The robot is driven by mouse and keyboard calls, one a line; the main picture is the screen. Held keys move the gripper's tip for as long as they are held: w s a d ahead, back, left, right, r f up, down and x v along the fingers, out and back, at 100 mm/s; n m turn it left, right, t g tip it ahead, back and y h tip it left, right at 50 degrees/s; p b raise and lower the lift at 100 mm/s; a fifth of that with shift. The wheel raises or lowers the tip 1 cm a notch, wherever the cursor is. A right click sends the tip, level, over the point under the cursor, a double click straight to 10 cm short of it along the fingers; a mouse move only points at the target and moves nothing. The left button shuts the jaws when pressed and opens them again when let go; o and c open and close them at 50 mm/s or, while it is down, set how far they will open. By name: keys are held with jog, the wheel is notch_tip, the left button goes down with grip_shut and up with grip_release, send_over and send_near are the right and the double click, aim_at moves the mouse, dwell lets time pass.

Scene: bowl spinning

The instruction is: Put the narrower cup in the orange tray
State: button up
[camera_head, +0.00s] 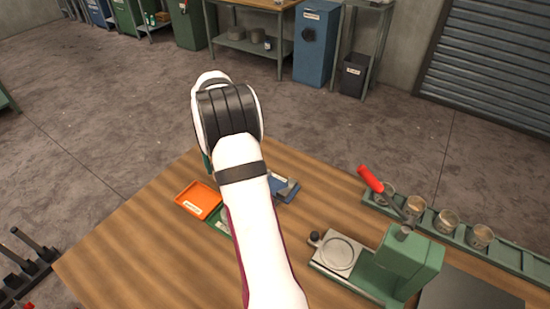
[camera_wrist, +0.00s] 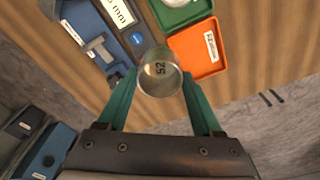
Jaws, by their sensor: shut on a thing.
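My gripper (camera_wrist: 158,74) is shut on a metal cup (camera_wrist: 160,84) marked "52", held between its two teal fingers in the wrist view. The orange tray (camera_wrist: 190,48) lies just right of and beyond the held cup there, with a white label and no cup visible in it. In the head view the orange tray (camera_head: 195,190) is on the table, left of my arm. My arm hides most of the gripper and the held cup there. A green tray (camera_wrist: 172,18) adjoins the orange one and has a pale round object (camera_wrist: 186,3) in it, cut off by the frame.
A blue tray with a caliper-like tool (camera_wrist: 97,45) lies left of the cup; it also shows in the head view (camera_head: 284,187). A green press (camera_head: 400,262) with a red handle and a rack of several metal cups (camera_head: 446,220) stand at the right.

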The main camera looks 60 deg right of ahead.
jog(key=w+a+f+n, duration=0.1)
jog(key=w+a+n, duration=0.3)
jog(key=w+a, duration=0.2)
jog(key=shift+s+a+f, duration=0.1)
jog(key=shift+f, duration=1.65)
jog(key=shift+s+f, duration=0.1)
jog(key=shift+f, duration=1.6)
jog(key=shift+f, duration=0.3)
jog(key=o, duration=1.4)
